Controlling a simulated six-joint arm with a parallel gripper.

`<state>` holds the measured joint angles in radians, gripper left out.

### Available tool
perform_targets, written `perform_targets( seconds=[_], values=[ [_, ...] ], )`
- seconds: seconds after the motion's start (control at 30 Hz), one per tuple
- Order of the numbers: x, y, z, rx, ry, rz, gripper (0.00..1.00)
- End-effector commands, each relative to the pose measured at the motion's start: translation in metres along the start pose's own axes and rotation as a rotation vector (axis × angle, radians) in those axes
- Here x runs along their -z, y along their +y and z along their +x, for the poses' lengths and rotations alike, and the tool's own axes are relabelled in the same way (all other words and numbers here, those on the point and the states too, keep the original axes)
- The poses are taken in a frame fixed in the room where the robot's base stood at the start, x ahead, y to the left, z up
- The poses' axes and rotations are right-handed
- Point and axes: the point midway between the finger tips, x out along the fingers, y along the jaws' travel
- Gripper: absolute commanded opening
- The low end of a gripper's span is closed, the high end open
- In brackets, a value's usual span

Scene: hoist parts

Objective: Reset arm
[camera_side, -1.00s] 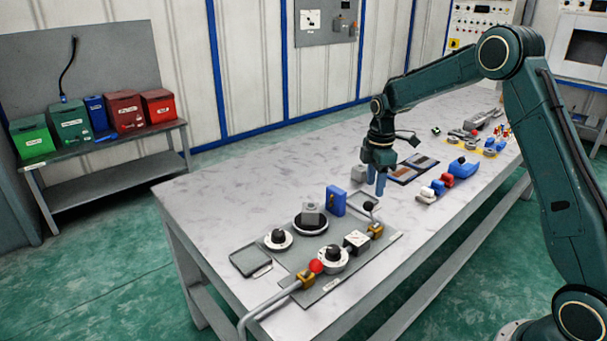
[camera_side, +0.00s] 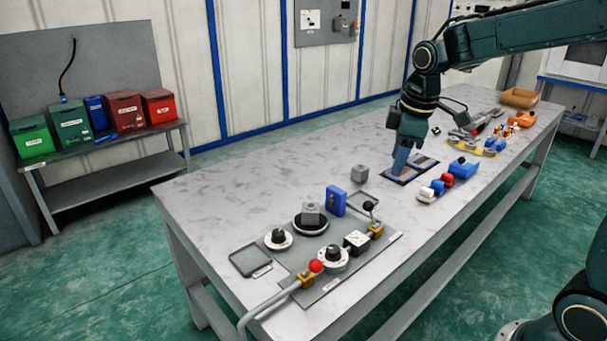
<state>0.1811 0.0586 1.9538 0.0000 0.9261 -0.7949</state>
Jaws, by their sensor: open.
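My gripper (camera_side: 400,165) points down above the middle-right of the long table (camera_side: 230,195). Its blue fingers are in front of a dark flat tray (camera_side: 424,166), hiding part of it. I see nothing held between the fingers. Whether the fingertips touch the tray cannot be told from this angle. My arm reaches in from the upper right.
A grey panel (camera_side: 325,285) with knobs and a red-tipped lever is at the near end, beside a blue block (camera_side: 336,200). Blue, red and white parts (camera_side: 438,187) lie right. The table's left part is clear.

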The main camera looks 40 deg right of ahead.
Motion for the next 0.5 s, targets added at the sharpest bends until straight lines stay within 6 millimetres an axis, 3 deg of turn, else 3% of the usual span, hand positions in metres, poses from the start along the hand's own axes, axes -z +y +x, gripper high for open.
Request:
perform_targets(
  seconds=[0.2, 0.5],
  values=[
    [-0.019, -0.038, -0.032, -0.035, 0.054, 0.123, 0.44],
    [-0.051, -0.088, -0.060, -0.063, 0.135, 0.299, 0.44]
  ],
)
